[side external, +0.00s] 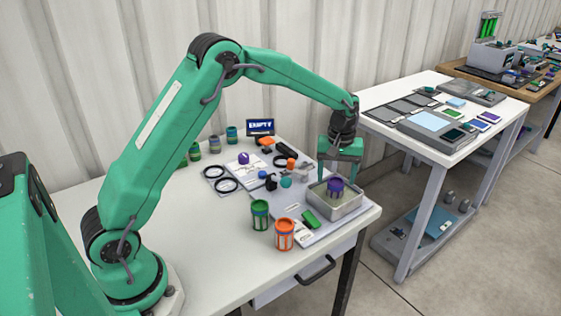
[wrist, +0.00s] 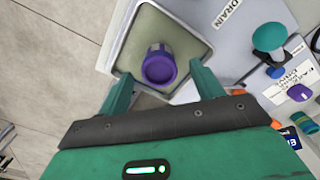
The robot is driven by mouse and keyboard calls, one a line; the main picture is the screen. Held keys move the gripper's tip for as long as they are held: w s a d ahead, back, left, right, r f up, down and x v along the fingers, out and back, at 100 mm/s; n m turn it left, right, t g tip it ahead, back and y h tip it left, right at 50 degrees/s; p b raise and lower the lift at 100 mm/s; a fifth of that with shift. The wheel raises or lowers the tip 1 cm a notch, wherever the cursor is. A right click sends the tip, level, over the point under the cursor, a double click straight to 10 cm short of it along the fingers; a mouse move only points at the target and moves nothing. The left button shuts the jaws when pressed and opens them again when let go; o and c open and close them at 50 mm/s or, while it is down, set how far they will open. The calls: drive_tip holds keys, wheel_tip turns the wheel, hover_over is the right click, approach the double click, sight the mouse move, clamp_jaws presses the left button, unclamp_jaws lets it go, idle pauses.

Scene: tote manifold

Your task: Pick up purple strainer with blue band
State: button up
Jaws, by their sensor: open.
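In the wrist view the strainer (wrist: 159,66) shows from above, near the tray's middle. My gripper (side external: 340,180) is over the tray, pointing down, with its fingers apart. In the wrist view my gripper (wrist: 162,82) has one finger on each side below the strainer, with clear gaps. I cannot tell whether the fingertips are level with the strainer. Nothing is held.
A green strainer (side external: 260,214) and an orange strainer (side external: 284,234) stand left of the tray. Small parts and black rings (side external: 226,185) lie farther back. The table's front left is clear.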

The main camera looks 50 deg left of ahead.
sight(336, 181)
drive_tip(key=shift+w+f, duration=0.1)
drive_tip(key=shift+f, duration=2.55)
drive_tip(key=c, duration=1.1)
drive_tip(key=shift+o, duration=0.2)
drive_tip(key=shift+r, duration=0.25)
